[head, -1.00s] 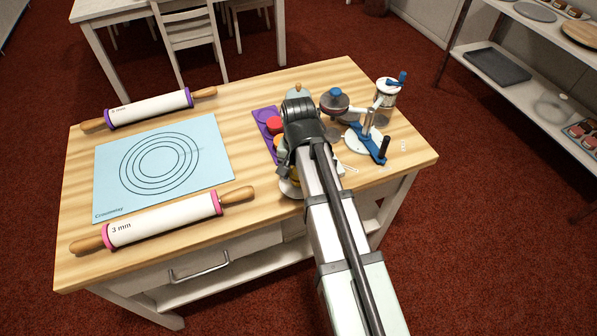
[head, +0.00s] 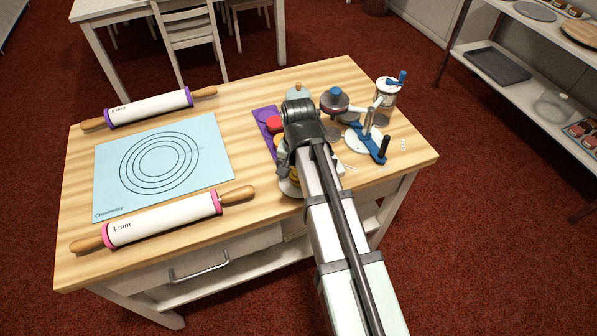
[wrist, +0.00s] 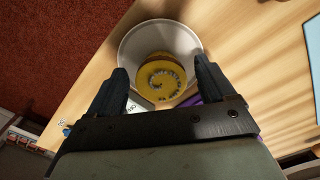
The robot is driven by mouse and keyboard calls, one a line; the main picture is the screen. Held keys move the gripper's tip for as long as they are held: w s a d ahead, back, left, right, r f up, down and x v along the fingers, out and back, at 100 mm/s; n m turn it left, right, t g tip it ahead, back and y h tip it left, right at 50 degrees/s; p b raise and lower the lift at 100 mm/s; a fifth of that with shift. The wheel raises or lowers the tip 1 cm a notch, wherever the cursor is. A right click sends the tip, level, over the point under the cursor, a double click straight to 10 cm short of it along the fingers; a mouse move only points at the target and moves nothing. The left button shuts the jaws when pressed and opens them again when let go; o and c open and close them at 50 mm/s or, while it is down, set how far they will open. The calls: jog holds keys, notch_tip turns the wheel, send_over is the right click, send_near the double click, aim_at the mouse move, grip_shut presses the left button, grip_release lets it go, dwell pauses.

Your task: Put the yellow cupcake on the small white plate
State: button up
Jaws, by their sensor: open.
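The yellow cupcake (wrist: 161,77), round with a ring of dark marks on top, shows in the wrist view inside the rim of the small white plate (wrist: 133,45). It appears to rest on the plate, nearer its lower side in that view. My gripper (wrist: 162,68) is open, with one dark finger on each side of the cupcake and gaps between. Only a bit of the plate (head: 287,188) shows there, beside my arm near the table's front edge.
A purple tray (head: 263,114) with a red item (head: 274,124) lies beyond my wrist. Turntable stands and a blue-handled device (head: 375,148) stand to the right. A blue mat (head: 207,180) and two rolling pins (head: 163,219) lie left.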

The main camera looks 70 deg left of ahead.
notch_tip(320, 180, up, 12)
dwell(0.6)
dwell(0.5)
